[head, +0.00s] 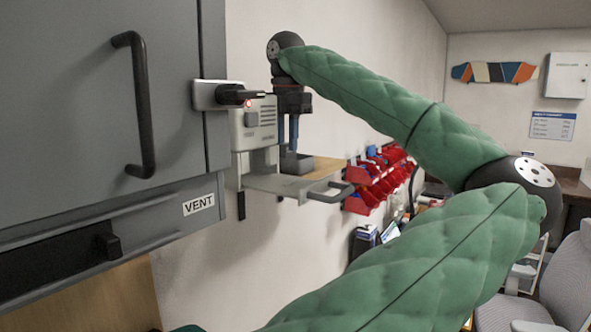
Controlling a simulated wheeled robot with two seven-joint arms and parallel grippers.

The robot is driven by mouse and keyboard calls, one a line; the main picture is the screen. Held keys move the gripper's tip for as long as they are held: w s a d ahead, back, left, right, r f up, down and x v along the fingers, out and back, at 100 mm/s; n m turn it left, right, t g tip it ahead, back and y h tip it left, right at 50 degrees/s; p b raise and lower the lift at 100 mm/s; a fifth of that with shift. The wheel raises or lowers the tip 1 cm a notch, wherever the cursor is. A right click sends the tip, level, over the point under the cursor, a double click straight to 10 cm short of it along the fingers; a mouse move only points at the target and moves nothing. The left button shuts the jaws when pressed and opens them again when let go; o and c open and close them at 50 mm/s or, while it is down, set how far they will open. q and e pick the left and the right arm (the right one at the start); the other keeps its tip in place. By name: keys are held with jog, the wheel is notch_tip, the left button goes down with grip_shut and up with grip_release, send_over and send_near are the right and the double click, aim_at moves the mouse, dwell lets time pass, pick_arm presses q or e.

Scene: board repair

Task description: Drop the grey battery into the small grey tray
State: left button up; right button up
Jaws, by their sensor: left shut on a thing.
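My left gripper (289,143) points down over a small shelf, its blue fingers shut on the grey battery (296,162). The tray sits on the shelf beside the wall-mounted grey device. I cannot tell whether the battery touches the tray's floor, and the tray's inside is mostly hidden. My right gripper is out of view.
The shelf (262,183) has a dark handle-like bar (332,192) at its front right. A grey device (256,122) with a red light stands left of the gripper. A large grey cabinet (85,95) fills the left. Red bins (378,180) hang behind.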

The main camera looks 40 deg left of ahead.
pick_arm(q)
jog(key=o, duration=1)
jog(key=shift+o, duration=0.2)
